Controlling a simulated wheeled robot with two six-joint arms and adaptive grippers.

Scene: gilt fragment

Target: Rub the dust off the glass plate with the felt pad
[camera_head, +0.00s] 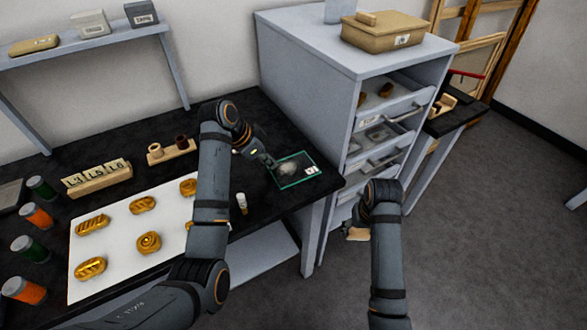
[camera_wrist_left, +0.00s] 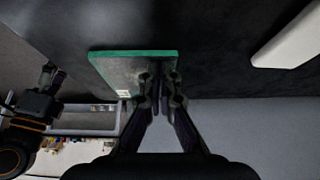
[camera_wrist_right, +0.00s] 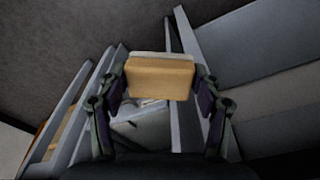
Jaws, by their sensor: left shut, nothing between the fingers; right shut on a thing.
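The glass plate (camera_head: 299,177) is a dark pane with green edges, flat on the black bench near its right end. A pale dust patch (camera_head: 287,168) and a small white label show on it. My left gripper (camera_head: 272,164) is shut and empty at the plate's left side; in the left wrist view its fingertips (camera_wrist_left: 158,85) overlap the plate (camera_wrist_left: 112,70), and I cannot tell whether they touch it. My right gripper (camera_wrist_right: 160,85) is shut on the felt pad (camera_wrist_right: 160,77), a tan block with a pale layer, held off the bench in front of the drawer cabinet.
The grey cabinet (camera_head: 303,72) with open drawers (camera_head: 400,104) stands right behind the plate. A small white-and-dark bottle (camera_head: 241,204) stands left of it. A white sheet (camera_head: 118,242) with several gilt ornaments covers the bench's left. Floor at right is clear.

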